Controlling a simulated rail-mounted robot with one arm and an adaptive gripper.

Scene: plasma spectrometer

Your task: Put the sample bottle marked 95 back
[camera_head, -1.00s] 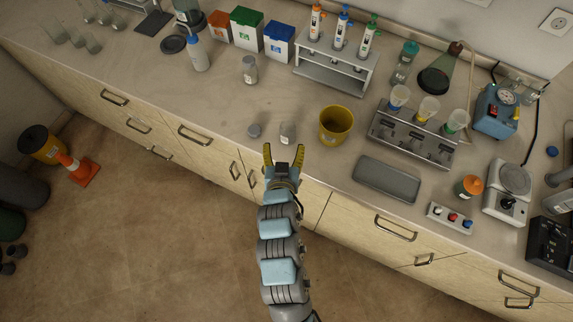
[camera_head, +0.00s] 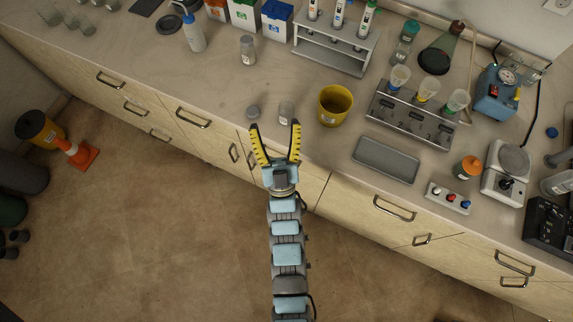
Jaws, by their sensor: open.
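Another small clear bottle (camera_head: 247,50) with a label stands farther back on the bench. The numbers on the labels are too small to read. My gripper (camera_head: 275,125) is open and empty at the bench's front edge.
Farther right are a grey tray (camera_head: 385,160), a metal holder with cups (camera_head: 410,118) and a hotplate (camera_head: 507,172). A pipette rack (camera_head: 330,52) stands behind.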

